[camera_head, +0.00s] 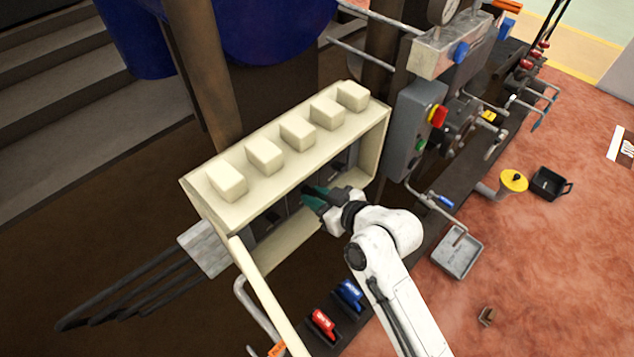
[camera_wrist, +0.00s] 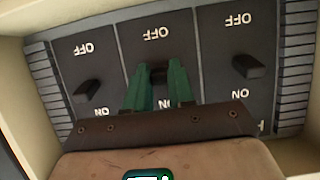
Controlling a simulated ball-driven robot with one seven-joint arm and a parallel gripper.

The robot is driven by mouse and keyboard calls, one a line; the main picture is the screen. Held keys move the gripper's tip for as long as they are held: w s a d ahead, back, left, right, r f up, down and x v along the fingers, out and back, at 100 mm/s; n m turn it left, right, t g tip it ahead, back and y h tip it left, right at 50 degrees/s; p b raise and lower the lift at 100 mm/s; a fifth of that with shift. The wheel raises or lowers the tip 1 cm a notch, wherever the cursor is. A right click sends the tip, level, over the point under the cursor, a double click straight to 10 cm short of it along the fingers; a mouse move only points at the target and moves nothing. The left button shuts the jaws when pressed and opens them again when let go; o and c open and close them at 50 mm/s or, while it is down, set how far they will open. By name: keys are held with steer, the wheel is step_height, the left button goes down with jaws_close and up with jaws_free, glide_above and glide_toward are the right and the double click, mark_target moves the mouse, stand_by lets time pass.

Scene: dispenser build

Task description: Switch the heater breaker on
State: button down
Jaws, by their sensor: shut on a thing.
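The cream breaker box (camera_head: 213,208) stands open at the centre of the head view. The wrist view shows three dark breakers side by side, with upside-down OFF marks at the top and ON marks lower down. My gripper (camera_head: 311,196) reaches into the box. Its green fingers (camera_wrist: 157,82) are shut on the middle breaker's dark lever (camera_wrist: 157,70), which is mostly hidden between them. The left lever (camera_wrist: 88,88) and right lever (camera_wrist: 248,67) are free, apart from the fingers. No heater name is readable, and the middle lever's exact position cannot be told.
Several cream blocks (camera_head: 297,133) line the box top. The box's side walls stand close around my gripper. A grey control box (camera_head: 408,135) with red and green buttons is to the right. Red (camera_head: 323,322) and blue (camera_head: 350,293) items lie below. Open red floor (camera_head: 560,260) is at right.

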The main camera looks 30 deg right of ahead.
steer(key=shift+w+r+g+h+p, duration=0.15)
steer(key=shift+r+g+p, duration=0.35)
steer(key=shift+p, duration=0.9)
steer(key=shift+r+g+h+p, duration=0.2)
steer(key=shift+g+p, duration=0.5)
steer(key=shift+p, duration=1)
steer(key=shift+f+g+p, duration=0.1)
steer(key=shift+g+p, duration=0.3)
steer(key=shift+p, duration=0.2)
steer(key=c, duration=1)
jaws_free()
steer(key=shift+o, duration=0.2)
steer(key=v, duration=1)
steer(key=shift+s+r, duration=0.25)
